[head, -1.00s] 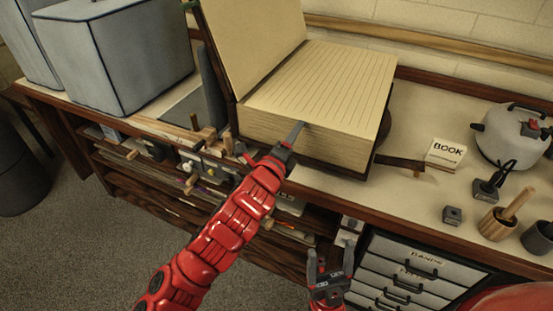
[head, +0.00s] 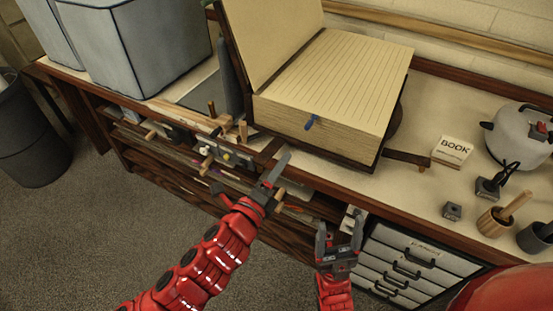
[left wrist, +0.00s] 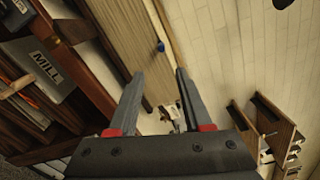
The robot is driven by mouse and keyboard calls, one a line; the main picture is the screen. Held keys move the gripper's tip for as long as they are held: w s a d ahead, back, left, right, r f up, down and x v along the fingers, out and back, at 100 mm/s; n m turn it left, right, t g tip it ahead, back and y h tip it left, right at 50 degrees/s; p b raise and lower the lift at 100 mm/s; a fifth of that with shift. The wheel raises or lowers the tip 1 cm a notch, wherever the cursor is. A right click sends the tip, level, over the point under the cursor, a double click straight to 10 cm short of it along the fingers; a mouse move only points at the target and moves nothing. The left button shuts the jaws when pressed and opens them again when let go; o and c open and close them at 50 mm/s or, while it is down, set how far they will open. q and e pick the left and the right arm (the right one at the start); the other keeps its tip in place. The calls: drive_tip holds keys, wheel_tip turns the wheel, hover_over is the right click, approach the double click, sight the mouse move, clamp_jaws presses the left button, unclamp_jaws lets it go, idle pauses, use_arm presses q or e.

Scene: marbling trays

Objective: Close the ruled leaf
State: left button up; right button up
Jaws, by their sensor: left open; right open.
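A thick open book lies on the bench, its ruled leaf (head: 345,70) facing up on the right-hand page block. A blank cream leaf or cover (head: 270,30) stands tilted up on the left. A small blue tab (head: 312,122) sticks out of the block's front edge; it also shows in the left wrist view (left wrist: 160,46). My left gripper (head: 279,177) is open and empty, in front of and below the book, apart from it. In the left wrist view its fingers (left wrist: 156,88) are spread beside the page edges. My right gripper (head: 339,232) is open and empty by the drawers.
Large grey boxes (head: 135,45) stand at the left of the bench. A block marked BOOK (head: 453,150), a pot (head: 518,135) and a wooden cup (head: 497,220) stand to the right. Shelves and pegs (head: 205,160) lie under the bench edge. A dark bin (head: 30,135) is on the floor.

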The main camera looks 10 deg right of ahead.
use_arm(q)
drive_tip(key=shift+p+v, duration=0.45)
drive_tip(key=shift+v, duration=0.3)
